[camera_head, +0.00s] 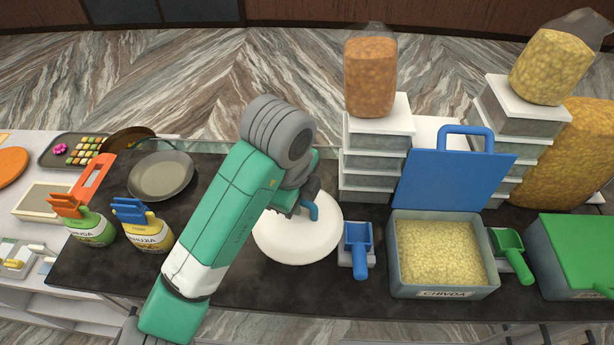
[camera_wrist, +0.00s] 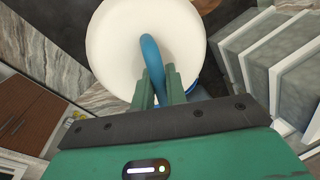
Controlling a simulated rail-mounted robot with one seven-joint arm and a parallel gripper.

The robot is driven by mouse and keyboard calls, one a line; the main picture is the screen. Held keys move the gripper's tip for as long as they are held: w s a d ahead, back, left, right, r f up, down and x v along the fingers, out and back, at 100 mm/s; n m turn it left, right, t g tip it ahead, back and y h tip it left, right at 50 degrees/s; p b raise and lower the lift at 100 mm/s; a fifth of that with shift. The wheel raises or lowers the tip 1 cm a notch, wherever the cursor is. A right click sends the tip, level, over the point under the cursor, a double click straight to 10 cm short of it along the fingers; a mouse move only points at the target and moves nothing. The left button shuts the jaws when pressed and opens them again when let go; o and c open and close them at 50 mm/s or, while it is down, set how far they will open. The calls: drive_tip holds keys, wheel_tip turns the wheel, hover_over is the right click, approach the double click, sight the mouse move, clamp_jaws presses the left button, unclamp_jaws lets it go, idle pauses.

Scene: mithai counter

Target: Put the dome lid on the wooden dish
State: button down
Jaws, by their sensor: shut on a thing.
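The dome lid (camera_head: 300,238) is white and round with a blue loop handle. In the wrist view the white lid (camera_wrist: 125,35) lies straight ahead of my gripper (camera_wrist: 158,88), whose green fingers are shut on the blue handle (camera_wrist: 152,52). In the head view my gripper (camera_head: 300,205) is at the handle, over the counter's middle; whether the lid touches the counter I cannot tell.
A blue scoop (camera_head: 358,250) lies close right of the lid, then a chivda bin (camera_head: 442,294) with a raised blue lid (camera_head: 455,180). Stacked boxes (camera_head: 375,160) stand behind. Bhujia (camera_head: 150,235) and green (camera_head: 92,230) packets and a sweets tray (camera_head: 62,150) are left.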

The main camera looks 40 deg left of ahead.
drive_tip(key=w+a+b, duration=0.1)
drive_tip(key=w+a+f+b, duration=0.1)
drive_tip(key=w+a+b, duration=0.1)
drive_tip(key=a, duration=0.1)
drive_tip(key=shift+w+f, duration=0.25)
drive_tip(key=w+a+p, duration=0.2)
drive_tip(key=w+a, duration=0.4)
drive_tip(key=a, duration=0.2)
drive_tip(key=shift+a+f+p, duration=0.2)
drive_tip(key=shift+f, duration=1)
drive_tip(key=shift+a+f+p, duration=0.2)
drive_tip(key=shift+f, duration=1)
drive_tip(key=c, duration=1.4)
unclamp_jaws()
drive_tip(key=shift+c, duration=0.2)
wheel_tip(320, 180, up, 13)
drive_tip(key=s+b, duration=0.1)
drive_tip(key=s, duration=0.1)
drive_tip(key=shift+s+d, duration=0.15)
drive_tip(key=shift+s, duration=0.05)
